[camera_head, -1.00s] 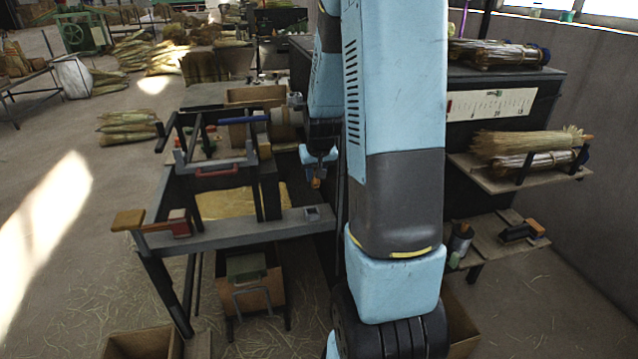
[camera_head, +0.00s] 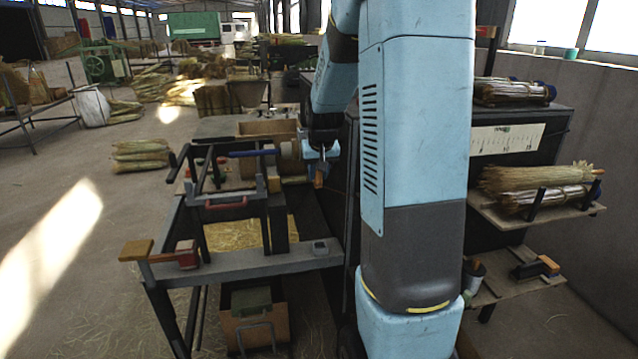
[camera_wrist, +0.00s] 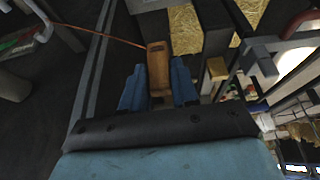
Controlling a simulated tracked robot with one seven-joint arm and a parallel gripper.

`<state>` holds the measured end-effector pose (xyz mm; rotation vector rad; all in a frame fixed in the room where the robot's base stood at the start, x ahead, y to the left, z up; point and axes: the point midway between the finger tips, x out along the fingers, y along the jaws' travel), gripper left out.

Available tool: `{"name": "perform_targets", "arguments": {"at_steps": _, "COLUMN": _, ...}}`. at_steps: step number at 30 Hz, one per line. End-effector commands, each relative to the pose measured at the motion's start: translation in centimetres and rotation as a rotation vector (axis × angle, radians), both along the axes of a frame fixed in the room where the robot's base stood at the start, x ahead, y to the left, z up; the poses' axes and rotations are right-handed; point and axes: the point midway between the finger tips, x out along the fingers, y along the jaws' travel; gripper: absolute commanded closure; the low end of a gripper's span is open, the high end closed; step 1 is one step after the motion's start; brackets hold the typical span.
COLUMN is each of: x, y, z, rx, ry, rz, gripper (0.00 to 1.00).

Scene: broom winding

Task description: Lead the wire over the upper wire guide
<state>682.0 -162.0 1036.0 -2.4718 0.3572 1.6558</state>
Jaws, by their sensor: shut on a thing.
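My gripper (camera_wrist: 158,88) is shut on a small orange-brown wooden handle (camera_wrist: 158,66). In the head view my gripper (camera_head: 319,165) is just right of the bench frame, near the height of the blue rod, with the handle (camera_head: 319,180) hanging below its fingers. A thin copper-coloured wire (camera_wrist: 100,34) runs from the handle to the upper left in the wrist view.
The winding bench (camera_head: 250,262) stands left of my arm, with a blue rod (camera_head: 252,153), a red-handled clamp (camera_head: 226,203) and dark uprights. A black cabinet with broom shelves (camera_head: 537,208) stands to the right. Open floor lies left of the bench.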

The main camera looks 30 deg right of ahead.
Motion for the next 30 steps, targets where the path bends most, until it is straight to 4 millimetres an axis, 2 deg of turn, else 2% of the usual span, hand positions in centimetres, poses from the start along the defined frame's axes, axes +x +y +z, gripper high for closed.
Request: {"name": "perform_targets", "arguments": {"at_steps": 30, "x": 1.4, "y": 0.0, "z": 11.5, "rx": -0.001, "ry": -0.003, "rz": 0.000, "gripper": 0.88}}
